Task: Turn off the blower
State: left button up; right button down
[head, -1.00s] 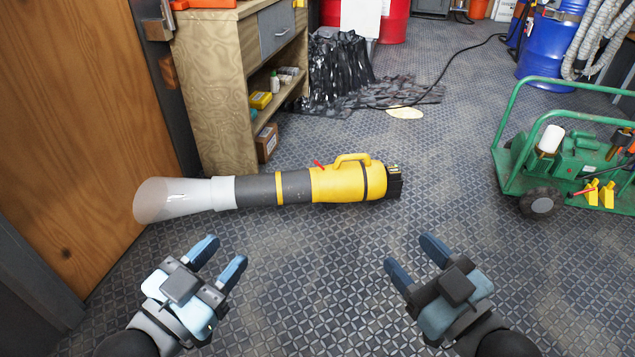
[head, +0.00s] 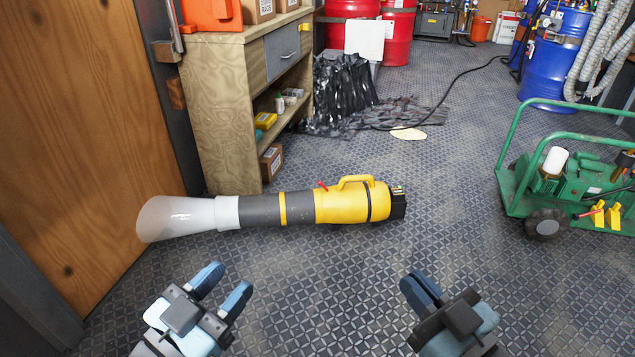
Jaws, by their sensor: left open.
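The blower (head: 352,203) lies on its side on the floor ahead of me. It has a yellow body with a handle on top, a grey tube, a pale flared nozzle (head: 185,217) at the left and a black end (head: 398,203) at the right. A small red lever (head: 322,186) stands up from the yellow body, left of the handle. My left gripper (head: 222,284) is open and empty, in front of the blower's tube. My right gripper (head: 425,288) is in front of the black end, apart from it; its fingers overlap in view, so its opening is unclear.
A wooden door (head: 85,130) is at the left. A wooden cabinet (head: 215,115) stands behind the blower. A green cart (head: 520,195) is at the right. Black sheeting (head: 340,90) and a cable lie farther back. The floor around the blower is clear.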

pick_arm(q)
notch_tip(320, 180, up, 7)
jog(key=s+d+n+t+p, duration=0.1)
jog(key=s+n+p, duration=0.2)
jog(key=p, duration=0.6)
jog(key=shift+n+y, duration=0.3)
jog(key=shift+n, duration=0.5)
pick_arm(e)
notch_tip(320, 180, up, 7)
jog(key=s+a+m+t, duration=0.1)
jog(key=s+m, duration=0.2)
jog(key=m, duration=0.1)
jog(key=shift+m+h, duration=0.3)
pick_arm(q)
jog(key=shift+w, duration=0.1)
pick_arm(e)
jog(key=shift+w, duration=0.1)
